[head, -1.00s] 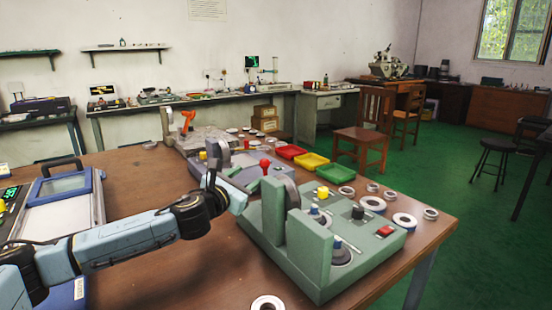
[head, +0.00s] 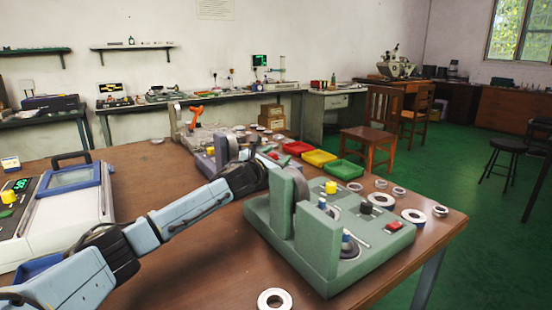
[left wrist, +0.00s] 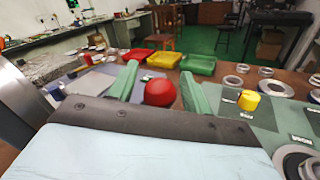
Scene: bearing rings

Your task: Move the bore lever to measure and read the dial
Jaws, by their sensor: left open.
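My left gripper (left wrist: 160,74) is open, with its two green fingers standing apart in the left wrist view. A red ball knob (left wrist: 160,93) shows between the fingers; I cannot tell whether they touch it. In the head view my left gripper (head: 266,168) is over the grey-blue gauge fixture, beside the green gauge block (head: 312,262), and its fingers are mostly hidden. A round dial (head: 232,148) on the grey-blue fixture is seen nearly edge-on, so its reading cannot be made out. My right gripper is not in view.
Red (head: 297,148), yellow (head: 319,157) and green (head: 345,170) trays stand behind the fixtures. Several metal rings lie right of the green block, and one ring (head: 274,301) lies at the front. A boxy instrument (head: 75,205) stands at left.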

